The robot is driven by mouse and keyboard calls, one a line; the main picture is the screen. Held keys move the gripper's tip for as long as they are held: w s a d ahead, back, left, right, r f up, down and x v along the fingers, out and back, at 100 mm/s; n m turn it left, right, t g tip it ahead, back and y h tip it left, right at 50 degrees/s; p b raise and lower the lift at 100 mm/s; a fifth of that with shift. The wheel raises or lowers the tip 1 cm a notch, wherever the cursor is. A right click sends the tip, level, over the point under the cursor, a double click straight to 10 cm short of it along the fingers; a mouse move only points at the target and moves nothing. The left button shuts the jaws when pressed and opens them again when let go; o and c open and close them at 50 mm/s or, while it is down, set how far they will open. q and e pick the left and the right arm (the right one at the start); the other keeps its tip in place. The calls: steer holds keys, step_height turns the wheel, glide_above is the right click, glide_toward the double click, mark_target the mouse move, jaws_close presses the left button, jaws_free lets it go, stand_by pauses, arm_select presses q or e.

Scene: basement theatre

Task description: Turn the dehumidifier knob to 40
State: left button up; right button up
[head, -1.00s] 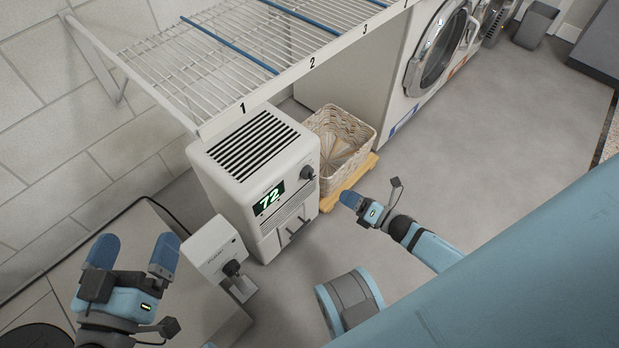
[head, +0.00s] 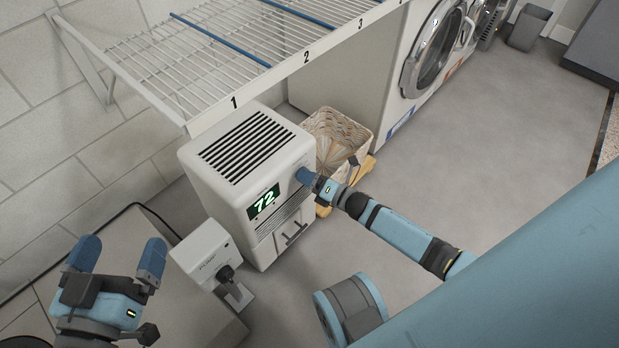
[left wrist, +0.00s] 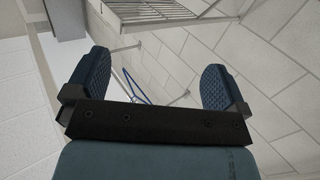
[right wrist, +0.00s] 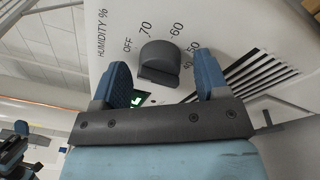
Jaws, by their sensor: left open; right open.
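The dehumidifier (head: 225,185) is a white box with a top grille and a lit display (head: 263,201) reading 72. In the right wrist view its dark humidity knob (right wrist: 160,62) sits on the white panel, ringed by the marks OFF, 70, 60, 50 and a partly hidden one. My right gripper (head: 306,177) is at the knob's corner of the front and hides the knob in the head view. Its open fingers (right wrist: 162,88) lie either side of the knob's near end, not closed on it. My left gripper (head: 117,258) is open and empty at lower left, also in the left wrist view (left wrist: 158,85).
A pump box (head: 203,252) with a black knob stands just left of the dehumidifier. A wire shelf (head: 245,50) numbered 1 to 3 overhangs it. A wicker basket (head: 338,128) stands behind on the right, before a washer (head: 432,50).

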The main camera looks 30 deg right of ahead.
steer(key=c, duration=0.9)
